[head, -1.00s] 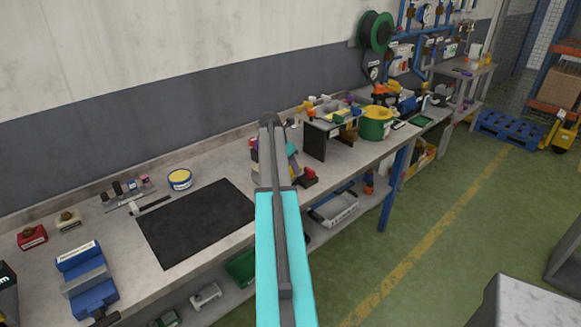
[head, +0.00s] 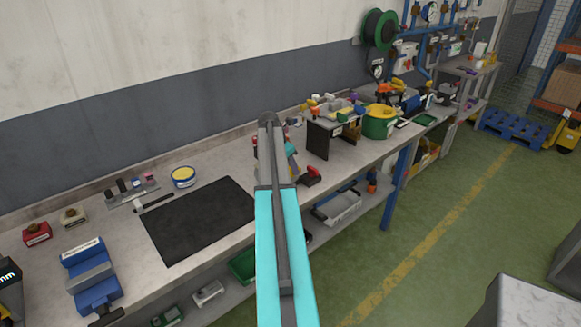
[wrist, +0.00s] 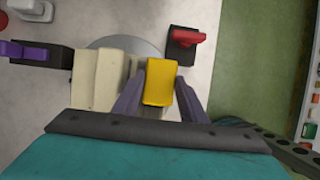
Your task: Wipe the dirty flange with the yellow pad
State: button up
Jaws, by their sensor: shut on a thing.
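My gripper (wrist: 160,88) is shut on the yellow pad (wrist: 159,82), which sits between its two dark fingers in the wrist view. A pale grey disc (wrist: 140,45) lies beyond the pad, partly covered by cream blocks (wrist: 108,80) close to the left finger. I cannot tell for sure whether this disc is the flange, and no dirt is clear on it.
A red-handled clamp (wrist: 187,38) stands just beyond the pad, right of the disc. A purple-handled one (wrist: 30,50) is at the left. The bench (head: 190,170) carries a black mat (head: 200,218), a blue vice (head: 92,280) and a yellow-lidded tin (head: 184,177).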

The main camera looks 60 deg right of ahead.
jog(key=shift+w+a+f, duration=0.1)
jog(key=shift+w+a, duration=0.05)
jog(key=shift+a, duration=0.35)
jog(key=shift+w+a, duration=0.15)
jog(key=shift+a, duration=0.3)
jog(key=shift+w+a+p, duration=0.2)
jog(key=shift+a, duration=0.3)
jog(key=shift+w+a+p, duration=0.15)
jog(key=shift+a+p, duration=0.05)
jog(key=shift+a, duration=0.3)
jog(key=shift+a, duration=0.1)
jog(key=shift+w+a, duration=0.25)
jog(key=shift+a, duration=0.55)
jog(key=shift+d, duration=0.15)
jog(key=shift+s+d+p, duration=0.25)
jog(key=shift+d+p, duration=0.2)
jog(key=shift+d, duration=0.35)
jog(key=shift+d, duration=0.1)
